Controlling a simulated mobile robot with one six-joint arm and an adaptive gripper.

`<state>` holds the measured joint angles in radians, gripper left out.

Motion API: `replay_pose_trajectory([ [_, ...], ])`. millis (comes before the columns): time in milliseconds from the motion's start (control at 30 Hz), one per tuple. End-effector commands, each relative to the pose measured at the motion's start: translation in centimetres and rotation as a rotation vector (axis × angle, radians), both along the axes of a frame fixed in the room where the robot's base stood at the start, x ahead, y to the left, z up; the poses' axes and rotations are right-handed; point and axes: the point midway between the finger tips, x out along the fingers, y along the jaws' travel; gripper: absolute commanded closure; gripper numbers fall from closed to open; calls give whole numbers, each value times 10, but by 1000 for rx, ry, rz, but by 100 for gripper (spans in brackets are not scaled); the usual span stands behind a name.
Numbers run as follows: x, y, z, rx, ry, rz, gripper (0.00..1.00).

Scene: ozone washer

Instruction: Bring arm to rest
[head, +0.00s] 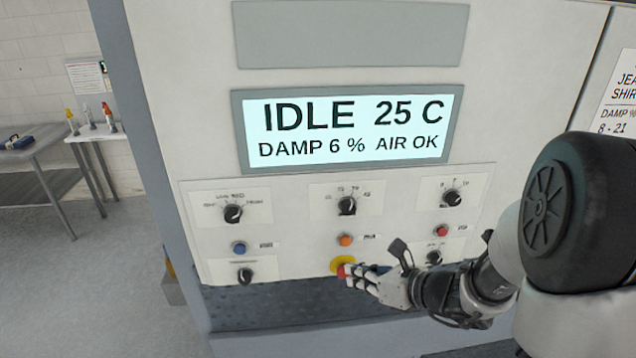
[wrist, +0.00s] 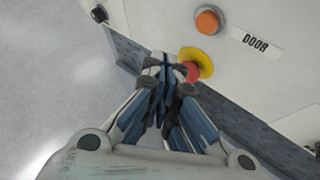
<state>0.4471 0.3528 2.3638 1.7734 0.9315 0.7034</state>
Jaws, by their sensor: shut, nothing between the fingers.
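My arm (head: 490,280) reaches in from the right in the head view. My gripper (head: 352,275) is shut and empty at the lower part of the machine's control panel. Its fingertips are at the red emergency button with a yellow collar (head: 343,264). In the wrist view my gripper (wrist: 165,65) shows with its fingers together, beside the red button (wrist: 191,71) on its yellow collar. The fingers partly cover the button, and I cannot tell whether they touch it. The display (head: 350,130) reads IDLE 25 C, DAMP 6 %, AIR OK.
The panel carries several black knobs (head: 347,205), an orange button (head: 345,240), a blue button (head: 239,248) and another red button (head: 442,230). The orange button is labelled DOOR in the wrist view (wrist: 208,20). A table (head: 45,150) stands far left. The floor (head: 90,270) between is clear.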

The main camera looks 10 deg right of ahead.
Motion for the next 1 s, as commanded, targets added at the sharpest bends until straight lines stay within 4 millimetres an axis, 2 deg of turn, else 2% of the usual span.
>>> replay_pose_trajectory([
  [67,-5,10,0,-35,-23,54,100],
  [167,-25,37,-1,-148,-94,225,100],
  [267,-64,71,-8,-341,-210,499,100],
  [300,-83,82,-13,-433,-263,622,100],
  [433,-146,100,-39,-742,-433,1017,100],
  [567,-198,89,-71,-1067,-585,1392,100],
  [700,-234,57,-98,-1405,-695,1739,100],
  [833,-249,28,-108,-1643,-732,1960,100],
  [1000,-255,8,-109,-1791,-731,2093,100],
])
